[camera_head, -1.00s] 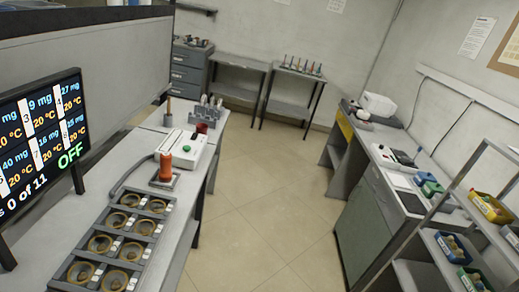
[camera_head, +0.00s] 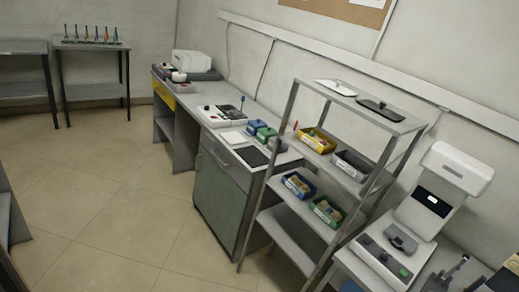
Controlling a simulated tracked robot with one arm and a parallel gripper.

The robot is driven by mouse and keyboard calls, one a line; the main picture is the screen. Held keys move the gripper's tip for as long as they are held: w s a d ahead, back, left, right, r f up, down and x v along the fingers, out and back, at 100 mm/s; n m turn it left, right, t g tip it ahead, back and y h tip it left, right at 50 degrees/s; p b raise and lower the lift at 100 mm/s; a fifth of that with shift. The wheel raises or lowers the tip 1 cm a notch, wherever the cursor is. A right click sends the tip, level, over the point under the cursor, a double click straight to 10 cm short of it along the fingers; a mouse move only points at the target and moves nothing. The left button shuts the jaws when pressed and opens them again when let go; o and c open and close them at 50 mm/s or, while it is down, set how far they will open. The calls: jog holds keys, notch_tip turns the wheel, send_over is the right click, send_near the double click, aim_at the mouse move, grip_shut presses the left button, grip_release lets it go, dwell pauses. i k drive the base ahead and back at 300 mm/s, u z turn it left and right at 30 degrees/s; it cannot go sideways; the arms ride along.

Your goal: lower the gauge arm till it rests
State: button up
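A white bench device (camera_head: 445,195) with a raised head, a dark display and a grey part on its base stands at the right. A small dark device with an upright stem (camera_head: 448,274) stands in front of it, cut by the bottom edge. I cannot tell whether either one has the gauge arm, or whether that arm is up or resting. My gripper is not in view.
A metal rack (camera_head: 292,102) holds yellow, grey, blue and green bins (camera_head: 317,140). Left of it is a bench with a green cabinet (camera_head: 220,205) and a white machine (camera_head: 195,64) on top. Open tiled floor (camera_head: 105,200) lies at left. A table with several upright tools (camera_head: 90,45) is at the back.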

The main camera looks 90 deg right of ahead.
aim_at(466, 257)
jog(key=z, duration=1.55)
jog(key=i, duration=0.15)
jog(key=z, duration=2.25)
jog(key=k, duration=0.75)
jog(key=z, duration=0.25)
jog(key=i, duration=0.75)
jog(key=u, duration=0.1)
